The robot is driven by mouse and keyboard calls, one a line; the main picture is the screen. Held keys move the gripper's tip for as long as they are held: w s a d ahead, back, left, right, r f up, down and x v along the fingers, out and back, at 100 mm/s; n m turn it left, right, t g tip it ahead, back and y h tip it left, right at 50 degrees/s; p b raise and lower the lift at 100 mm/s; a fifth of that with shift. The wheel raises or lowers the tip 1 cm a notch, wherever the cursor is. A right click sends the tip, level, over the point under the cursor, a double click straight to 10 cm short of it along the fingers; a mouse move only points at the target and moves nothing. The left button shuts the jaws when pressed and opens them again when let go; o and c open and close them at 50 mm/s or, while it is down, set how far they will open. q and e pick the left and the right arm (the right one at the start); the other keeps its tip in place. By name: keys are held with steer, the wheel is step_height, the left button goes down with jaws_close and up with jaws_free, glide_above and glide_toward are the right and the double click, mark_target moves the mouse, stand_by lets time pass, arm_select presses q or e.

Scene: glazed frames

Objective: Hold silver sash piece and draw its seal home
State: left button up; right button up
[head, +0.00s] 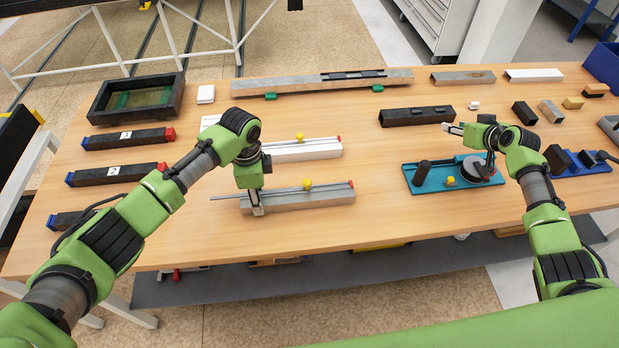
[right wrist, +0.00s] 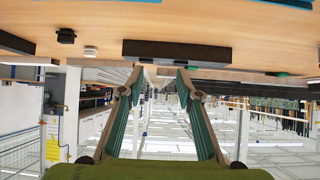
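The silver sash piece (head: 315,198) lies on the table in the middle of the head view. A yellow knob (head: 307,185) sits on top, a red tip shows at its right end, and a thin grey strip (head: 226,197), perhaps the seal, sticks out at its left end. My left gripper (head: 256,208) points down at the piece's left part, its fingers at the bar; whether they are closed on it is hidden. My right gripper (head: 452,128) is raised behind the blue tray, pointing left, well away from the piece. In the right wrist view it (right wrist: 157,75) is open and empty.
A white sash piece (head: 300,150) with a yellow knob lies just behind the silver one. A blue tray (head: 428,184) with a round disc stands at right. A black bar (head: 415,116) lies behind it. Numbered black bars (head: 125,139) lie at left. The table between silver piece and tray is clear.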

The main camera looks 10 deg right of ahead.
steer(key=a+n+g+y, duration=0.2)
steer(key=a+n+y, duration=0.1)
steer(key=a, duration=1.1)
steer(key=n+g, duration=0.6)
glide_toward(308, 182)
steer(key=x, duration=0.8)
steer(key=shift+a+f, duration=0.1)
steer(key=shift+f, duration=0.05)
jaws_close()
